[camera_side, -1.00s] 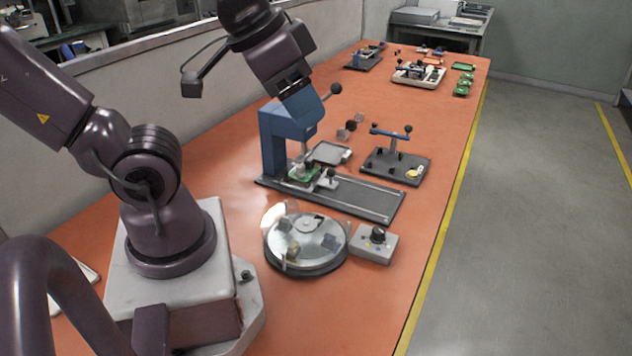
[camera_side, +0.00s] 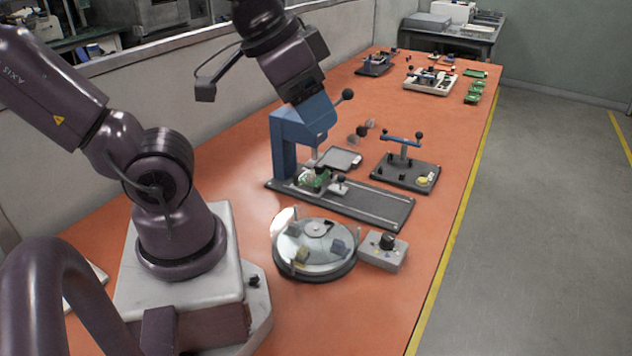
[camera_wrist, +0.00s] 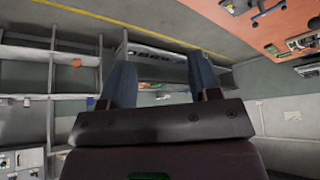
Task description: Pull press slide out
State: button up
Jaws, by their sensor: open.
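The press is blue (camera_side: 284,152), with a black-ball lever (camera_side: 346,95) at upper right. Its long dark slide base (camera_side: 372,205) runs toward the right. A press slide (camera_side: 314,182) carrying a green part sits under the press head, and a small handle (camera_side: 340,184) stands at its right. My gripper shows in the wrist view (camera_wrist: 160,65), its two blue-grey fingers spread wide with nothing between them. In the side view my wrist reaches down to the top of the press. There the fingers cannot be told clearly from the blue press head.
A round glass-topped turntable (camera_side: 315,258) and a grey control box (camera_side: 382,251) stand in front of the base. A grey tray (camera_side: 340,160) lies behind it. A dark fixture with a T-handle (camera_side: 405,175) stands at right. Bare orange table (camera_side: 420,118) lies beyond.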

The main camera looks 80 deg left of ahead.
jog(key=shift+c, duration=0.6)
jog(key=n+g+y, duration=0.2)
jog(key=n+g, duration=0.5)
send_near(343, 175)
jog(key=x, duration=0.9)
jog(key=shift+a+f, duration=0.15)
jog(key=shift+f, duration=0.2)
grip_shut()
